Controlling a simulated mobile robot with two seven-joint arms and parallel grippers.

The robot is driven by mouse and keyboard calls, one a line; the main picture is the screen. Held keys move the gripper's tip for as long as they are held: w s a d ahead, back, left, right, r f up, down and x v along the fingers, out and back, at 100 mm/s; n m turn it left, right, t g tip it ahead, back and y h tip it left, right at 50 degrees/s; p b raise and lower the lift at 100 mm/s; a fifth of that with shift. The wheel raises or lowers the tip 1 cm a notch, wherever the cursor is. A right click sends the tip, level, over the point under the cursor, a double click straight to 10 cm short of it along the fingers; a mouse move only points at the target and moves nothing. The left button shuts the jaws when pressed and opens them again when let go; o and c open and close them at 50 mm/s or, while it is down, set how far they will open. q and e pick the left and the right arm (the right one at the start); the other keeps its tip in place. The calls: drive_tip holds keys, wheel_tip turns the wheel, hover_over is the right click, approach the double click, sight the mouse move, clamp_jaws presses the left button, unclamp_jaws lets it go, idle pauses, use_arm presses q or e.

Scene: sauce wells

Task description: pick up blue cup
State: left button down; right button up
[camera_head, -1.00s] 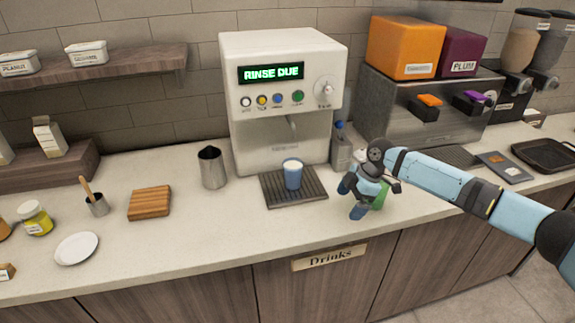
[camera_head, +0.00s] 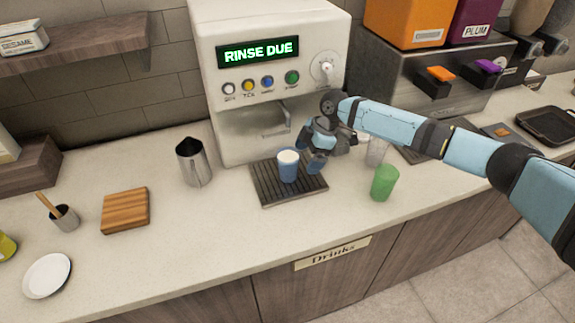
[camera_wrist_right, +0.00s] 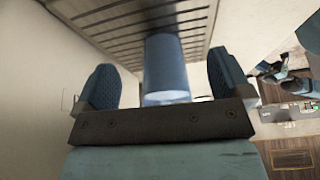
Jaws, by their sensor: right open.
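The blue cup (camera_head: 288,168) stands upright on the dark ribbed drip tray (camera_head: 266,190) of the drinks machine. Its top shows white in the head view. My right gripper (camera_head: 312,158) is at the cup's right side, low over the tray's right edge. In the right wrist view the blue cup (camera_wrist_right: 165,68) shows between the two blue fingers of my right gripper (camera_wrist_right: 160,85), which are open and spread apart. Contact between fingers and cup cannot be made out. My left gripper is not in view.
The drinks machine (camera_head: 270,60) reads "RINSE DUE" and stands behind the cup. A green cup (camera_head: 384,183) and a clear cup (camera_head: 376,150) stand to the right, near my right arm. A metal pitcher (camera_head: 194,163) stands left of the tray. The counter's front is clear.

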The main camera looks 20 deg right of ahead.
sight(288, 161)
drive_tip(key=shift+a, duration=0.6)
drive_tip(key=a, duration=0.1)
drive_tip(key=a+p, duration=0.1)
drive_tip(key=a, duration=0.2)
drive_tip(key=shift+w+a+f, duration=0.15)
drive_tip(key=shift+a+f, duration=0.1)
drive_tip(key=shift+f+p, duration=0.25)
drive_tip(key=shift+p, duration=0.05)
drive_tip(key=shift+f, duration=0.1)
drive_tip(key=c, duration=1.1)
